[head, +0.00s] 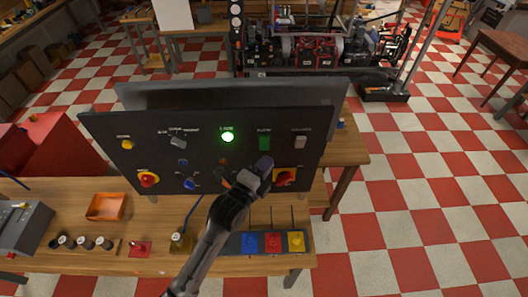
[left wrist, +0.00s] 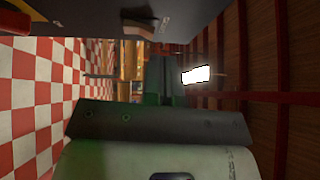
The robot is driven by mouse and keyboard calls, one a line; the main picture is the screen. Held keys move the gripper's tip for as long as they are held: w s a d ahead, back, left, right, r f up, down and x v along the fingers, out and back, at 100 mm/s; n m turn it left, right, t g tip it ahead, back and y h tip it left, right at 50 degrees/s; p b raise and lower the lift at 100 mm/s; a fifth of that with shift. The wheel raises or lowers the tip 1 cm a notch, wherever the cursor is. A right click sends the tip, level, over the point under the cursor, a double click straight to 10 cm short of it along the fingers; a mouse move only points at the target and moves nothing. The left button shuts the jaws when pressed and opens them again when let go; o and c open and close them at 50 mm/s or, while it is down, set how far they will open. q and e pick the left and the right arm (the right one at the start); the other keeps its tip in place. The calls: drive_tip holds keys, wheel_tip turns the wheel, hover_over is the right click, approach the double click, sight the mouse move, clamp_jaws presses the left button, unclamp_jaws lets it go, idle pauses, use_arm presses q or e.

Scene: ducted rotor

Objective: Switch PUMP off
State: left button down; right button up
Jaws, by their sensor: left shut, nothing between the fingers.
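The dark control panel (head: 205,118) stands on the wooden workbench. A green rocker switch (head: 265,143) is on its upper row, under a small blurred label that appears to read PUMP. I cannot tell which way the rocker is tipped. My left gripper (head: 263,163) is shut and empty, just below the green rocker and in front of the panel. I cannot tell whether it touches the panel. In the left wrist view its shut fingers (left wrist: 168,82) point away from the camera, with the dark panel (left wrist: 60,18) along the top. My right gripper is not in view.
A lit green lamp (head: 228,137) is left of the rocker, and a pale switch (head: 300,142) is right of it. Red knobs (head: 148,180) on yellow plates sit lower. An orange tray (head: 107,207) and blue, red and yellow blocks (head: 272,242) are on the bench.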

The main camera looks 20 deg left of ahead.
sight(264, 142)
use_arm(q)
drive_tip(key=shift+w+a+f+b, duration=0.3)
drive_tip(key=shift+w+f+b, duration=0.1)
drive_tip(key=shift+w, duration=0.3)
drive_tip(key=shift+w+a+f+b, duration=0.3)
drive_tip(key=shift+w+b, duration=0.05)
drive_tip(key=shift+w, duration=0.35)
drive_tip(key=shift+w+a+f+b, duration=0.3)
drive_tip(key=shift+w+f+b, duration=0.1)
drive_tip(key=shift+w, duration=0.3)
drive_tip(key=shift+w, duration=0.1)
idle(0.5)
drive_tip(key=shift+w+a+f, duration=0.15)
drive_tip(key=shift+w+a, duration=0.05)
drive_tip(key=shift+w, duration=0.05)
idle(0.6)
drive_tip(key=shift+w+a+f+b, duration=0.1)
drive_tip(key=shift+w+f+b, duration=0.1)
drive_tip(key=shift+w+b, duration=0.15)
idle(0.4)
drive_tip(key=shift+r, duration=0.1)
